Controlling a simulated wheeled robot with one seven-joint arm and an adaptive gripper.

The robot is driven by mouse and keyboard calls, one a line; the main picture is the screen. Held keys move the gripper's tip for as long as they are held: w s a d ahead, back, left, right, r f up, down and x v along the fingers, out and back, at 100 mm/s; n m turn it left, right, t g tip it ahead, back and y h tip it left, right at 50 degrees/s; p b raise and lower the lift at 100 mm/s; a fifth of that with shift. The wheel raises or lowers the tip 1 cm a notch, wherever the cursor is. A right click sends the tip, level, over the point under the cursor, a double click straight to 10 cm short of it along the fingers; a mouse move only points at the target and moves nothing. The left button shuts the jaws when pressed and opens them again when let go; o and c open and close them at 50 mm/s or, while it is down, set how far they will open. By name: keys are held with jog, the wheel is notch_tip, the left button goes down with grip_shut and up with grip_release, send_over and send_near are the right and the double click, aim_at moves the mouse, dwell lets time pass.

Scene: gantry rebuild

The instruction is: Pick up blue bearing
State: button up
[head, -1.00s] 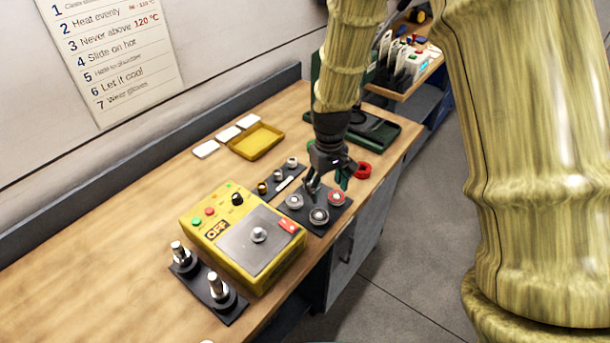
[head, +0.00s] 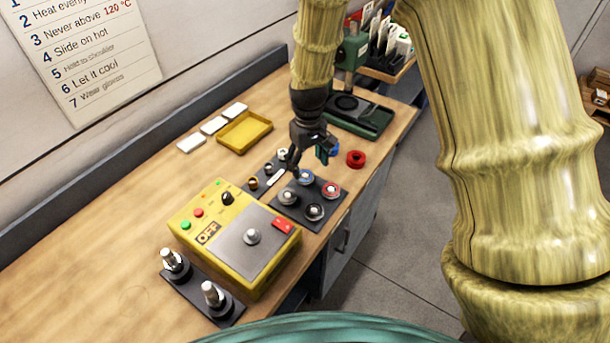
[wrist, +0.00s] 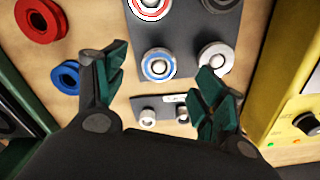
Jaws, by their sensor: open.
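The blue bearing (head: 305,177) is a silver ring marked with blue. In the wrist view the blue bearing (wrist: 157,66) lies between and just beyond my open fingers. My gripper (head: 309,163) is above the back edge of the plate, pointing down, with nothing between its fingers. It also shows in the wrist view (wrist: 162,80). The fingers appear apart from the bearing; the exact height gap is hard to tell.
A red ring (head: 355,158) and a blue ring (wrist: 66,77) lie beside the plate. A yellow heater (head: 235,235) stands to the left in the head view. A small dark plate with short posts (wrist: 165,113) is under the fingers. A yellow tray (head: 245,133) and green press (head: 358,114) stand behind.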

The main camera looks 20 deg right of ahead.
aim_at(306, 175)
jog(key=shift+s, duration=0.2)
jog(key=shift+a+f, duration=0.1)
jog(key=shift+w+a+f+p, duration=0.1)
jog(key=shift+w+f+p, duration=0.25)
jog(key=shift+f+p, duration=0.2)
jog(key=shift+w+f+p, duration=0.3)
jog(key=shift+f+p, duration=0.1)
jog(key=shift+f, duration=0.2)
jog(key=shift+s+f+p, duration=0.1)
jog(key=shift+f+p, duration=0.25)
jog(key=shift+f, duration=1)
jog(key=c, duration=1.2)
